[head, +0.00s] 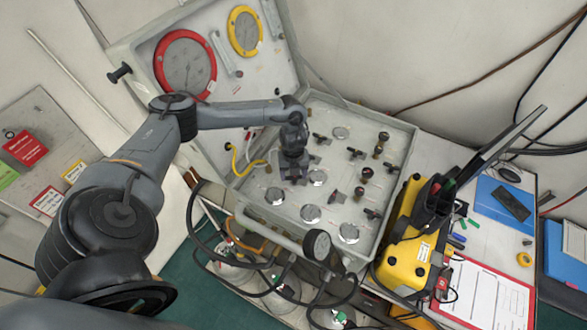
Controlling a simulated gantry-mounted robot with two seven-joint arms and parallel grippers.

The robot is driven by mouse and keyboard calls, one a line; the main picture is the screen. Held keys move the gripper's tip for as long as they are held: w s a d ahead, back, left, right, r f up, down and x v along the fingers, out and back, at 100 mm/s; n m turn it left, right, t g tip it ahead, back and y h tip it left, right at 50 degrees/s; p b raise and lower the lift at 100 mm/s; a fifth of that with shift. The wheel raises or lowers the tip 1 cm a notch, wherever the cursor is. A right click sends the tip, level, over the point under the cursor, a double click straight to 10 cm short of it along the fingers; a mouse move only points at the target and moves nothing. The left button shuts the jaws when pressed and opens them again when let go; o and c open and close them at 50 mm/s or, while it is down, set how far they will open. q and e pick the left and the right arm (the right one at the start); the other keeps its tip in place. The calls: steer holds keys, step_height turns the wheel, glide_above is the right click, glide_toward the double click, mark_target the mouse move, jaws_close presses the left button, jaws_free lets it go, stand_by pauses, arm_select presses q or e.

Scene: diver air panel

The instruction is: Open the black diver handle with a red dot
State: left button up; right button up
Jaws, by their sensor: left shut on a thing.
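The air panel (326,180) is a light grey case face with black handles, knobs and round silver dials. My left gripper (293,180) reaches down over the panel's left part, its fingers shut on a small handle that they mostly hide. Other black handles show uncovered, one at the top (321,138), one at the middle (356,153) and one at the lower right (373,214). A grey handle (337,196) sits right of the gripper. My right gripper is not in view.
The open lid with a red-ringed gauge (185,66) and a yellow-ringed gauge (245,31) stands behind my left arm. A yellow case (410,250) stands close on the panel's right. Black hoses and a pressure gauge (318,244) are at the front.

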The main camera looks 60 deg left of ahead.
mark_target(294, 178)
arm_select(q)
steer(key=n+p, duration=0.1)
steer(key=n, duration=0.1)
steer(key=n+p, duration=0.1)
steer(key=p, duration=0.1)
steer(key=n+p, duration=0.1)
steer(key=n, duration=0.1)
steer(key=shift+d+r+n+p, duration=0.15)
steer(key=shift+r+n+p, duration=0.15)
steer(key=shift+p, duration=0.1)
steer(key=n+p, duration=0.3)
steer(key=shift+f, duration=0.15)
steer(key=shift+d+n+p, duration=0.1)
steer(key=shift+n+p, duration=0.25)
steer(key=shift+n, duration=0.35)
steer(key=shift+f, duration=0.1)
steer(key=o, duration=1.1)
steer(key=shift+c, duration=0.2)
step_height(294, 178, up, 11)
steer(key=b, duration=0.1)
